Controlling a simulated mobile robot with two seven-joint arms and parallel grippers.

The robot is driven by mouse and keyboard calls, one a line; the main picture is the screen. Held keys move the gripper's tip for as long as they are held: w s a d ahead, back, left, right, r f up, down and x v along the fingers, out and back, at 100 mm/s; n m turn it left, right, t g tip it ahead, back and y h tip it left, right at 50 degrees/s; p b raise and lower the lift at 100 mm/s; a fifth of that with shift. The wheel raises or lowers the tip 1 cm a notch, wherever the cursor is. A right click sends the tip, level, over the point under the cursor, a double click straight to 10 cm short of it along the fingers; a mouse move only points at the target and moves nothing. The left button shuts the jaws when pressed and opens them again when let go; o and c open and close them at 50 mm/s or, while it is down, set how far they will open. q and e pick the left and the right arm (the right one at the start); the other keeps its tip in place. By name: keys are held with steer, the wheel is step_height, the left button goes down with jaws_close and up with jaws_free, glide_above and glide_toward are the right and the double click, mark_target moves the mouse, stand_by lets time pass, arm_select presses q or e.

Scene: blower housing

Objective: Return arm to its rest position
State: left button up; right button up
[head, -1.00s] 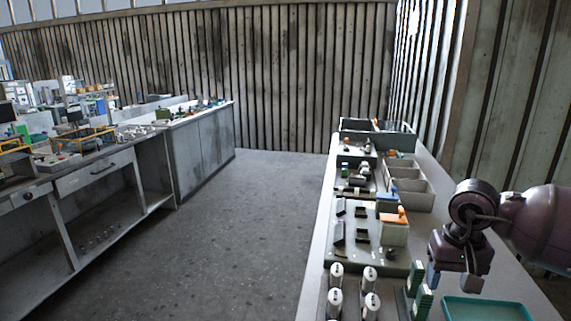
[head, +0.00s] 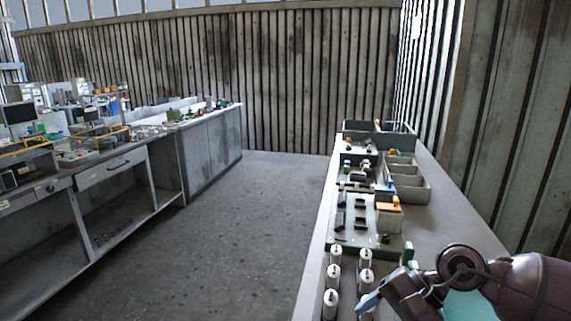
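My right arm comes in from the lower right, over the near end of the right-hand bench (head: 440,205). Its gripper (head: 374,299) points left and down, beside the white cylinders (head: 335,256). A blue-grey fingertip shows, but the other finger is not clear, so I cannot tell the opening. I see no object held in it. My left arm and gripper are not in view.
A teal tray (head: 470,306) lies partly hidden behind my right arm. A green board (head: 408,252) stands close to the gripper. Fixtures and grey bins (head: 410,190) fill the bench farther back. The floor (head: 235,240) between the benches is clear.

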steer(key=s+a+r+m+t+y, duration=0.1)
steer(key=a+r+m+t+y, duration=0.7)
steer(key=m, duration=0.5)
steer(key=d+f+n+t+h, duration=0.5)
steer(key=d+n+h, duration=0.35)
steer(key=n, duration=0.95)
steer(key=d+f+n+t+h, duration=0.45)
steer(key=d+n+h, duration=0.35)
steer(key=n, duration=1)
steer(key=s+d+f+m+g+h, duration=0.1)
steer(key=s+d+f+m+g, duration=0.1)
steer(key=s+f+m+g, duration=0.75)
steer(key=s+d+f+m+g+h, duration=0.1)
steer(key=s+f+m+g, duration=0.4)
steer(key=s, duration=0.7)
steer(key=w+f+t+y, duration=0.1)
steer(key=w+f+t, duration=0.6)
steer(key=f+t, duration=0.2)
steer(key=shift+w+d+f, duration=0.15)
steer(key=shift+w+f, duration=0.05)
steer(key=shift+f, duration=0.7)
